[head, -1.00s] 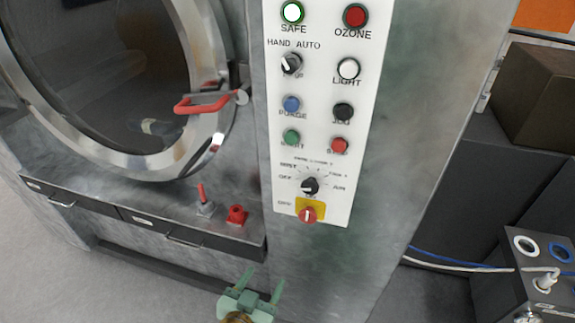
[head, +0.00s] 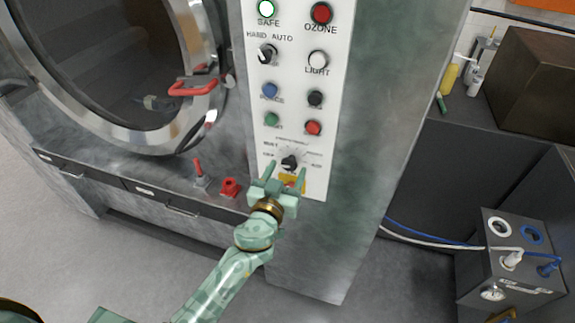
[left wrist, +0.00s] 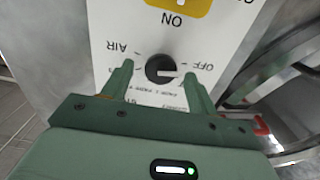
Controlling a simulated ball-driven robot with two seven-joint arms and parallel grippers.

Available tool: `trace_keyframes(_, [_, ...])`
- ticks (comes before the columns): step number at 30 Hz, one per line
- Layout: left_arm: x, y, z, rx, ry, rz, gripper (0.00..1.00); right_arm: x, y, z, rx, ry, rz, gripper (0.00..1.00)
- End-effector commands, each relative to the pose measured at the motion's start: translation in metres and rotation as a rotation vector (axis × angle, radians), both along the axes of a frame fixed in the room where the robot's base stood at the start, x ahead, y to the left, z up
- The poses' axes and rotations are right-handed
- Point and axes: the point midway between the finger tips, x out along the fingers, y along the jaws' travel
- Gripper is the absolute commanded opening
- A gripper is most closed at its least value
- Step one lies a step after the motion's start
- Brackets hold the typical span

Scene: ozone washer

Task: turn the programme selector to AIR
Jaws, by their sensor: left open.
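The programme selector (head: 289,162) is a black knob low on the white control panel (head: 332,105). Its scale has OFF on the left and AIR on the right. The left wrist view shows the selector (left wrist: 160,68) upside down, with AIR at upper left and OFF at upper right. Its white mark points right, to the OFF side. My left gripper (head: 285,173) is open in front of the panel. In the wrist view its fingers (left wrist: 159,74) stand on either side of the knob, with gaps; contact cannot be told. My right gripper is not in view.
A yellow plate (head: 290,179) with a rotary switch sits just below the selector, partly hidden by my gripper. Several buttons are above. A red lever (head: 198,172) and red fitting (head: 230,187) stand on the ledge at left. The red door handle (head: 192,88) juts out.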

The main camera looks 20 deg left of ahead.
Motion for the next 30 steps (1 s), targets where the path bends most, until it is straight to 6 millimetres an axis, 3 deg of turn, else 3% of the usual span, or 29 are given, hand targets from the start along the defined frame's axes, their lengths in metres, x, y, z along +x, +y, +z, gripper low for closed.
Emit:
trace_keyframes(4, [0.0127,-0.0003,0.0,0.001,0.0,0.0,0.59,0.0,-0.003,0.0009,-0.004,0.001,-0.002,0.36])
trace_keyframes(13, [0.0153,-0.0004,-0.0005,0.0,0.001,0.0,0.59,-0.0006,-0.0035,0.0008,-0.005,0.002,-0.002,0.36])
trace_keyframes(14, [0.0153,-0.0004,-0.0005,0.0,0.001,0.0,0.53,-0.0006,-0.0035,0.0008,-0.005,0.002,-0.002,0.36])
trace_keyframes(18, [0.0151,-0.0005,-0.0005,0.0,0.001,0.0,0.15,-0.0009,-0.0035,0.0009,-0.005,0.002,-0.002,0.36])
trace_keyframes(30, [0.0149,-0.0005,-0.0008,0.049,-0.002,0.0,0.15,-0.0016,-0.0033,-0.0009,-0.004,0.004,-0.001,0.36])
